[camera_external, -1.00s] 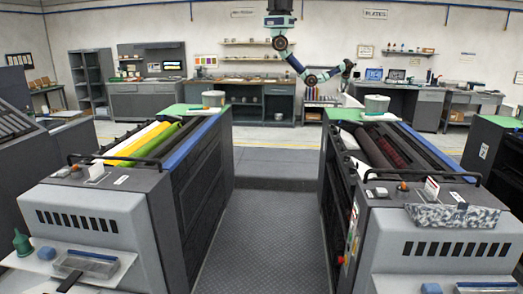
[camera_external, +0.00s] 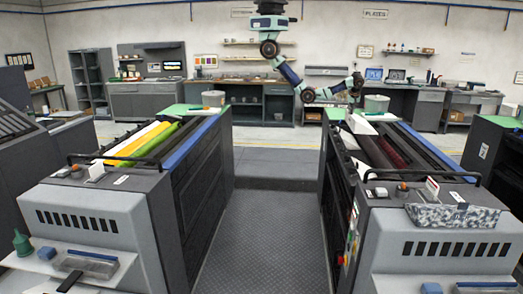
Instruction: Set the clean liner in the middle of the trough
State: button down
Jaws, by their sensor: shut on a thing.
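My gripper (camera_external: 356,108) hangs at the far end of the right press unit (camera_external: 335,205), beside a grey-white bucket. It is shut on a white piece (camera_external: 360,125), which looks like the clean liner and is small and partly hidden at this distance. The liner is low over the far left part of that unit's open top; I cannot tell whether it touches anything. The open top shows long dark rollers (camera_external: 392,150) running toward the camera. I cannot make out the trough clearly among them.
The bucket (camera_external: 377,104) stands close to the gripper. The aisle (camera_external: 264,235) between is free.

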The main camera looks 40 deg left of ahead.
jog(key=shift+w+a+f+b, duration=0.1)
jog(key=shift+f+b, duration=0.25)
jog(key=shift+b, duration=0.05)
notch_tip(320, 180, down, 19)
jog(key=b, duration=1)
jog(key=shift+f, duration=0.15)
jog(key=shift+f+b, duration=0.55)
jog(key=shift+f, duration=0.05)
jog(key=c, duration=1.3)
grip_release()
jog(key=shift+o, duration=0.2)
jog(key=shift+r, duration=0.1)
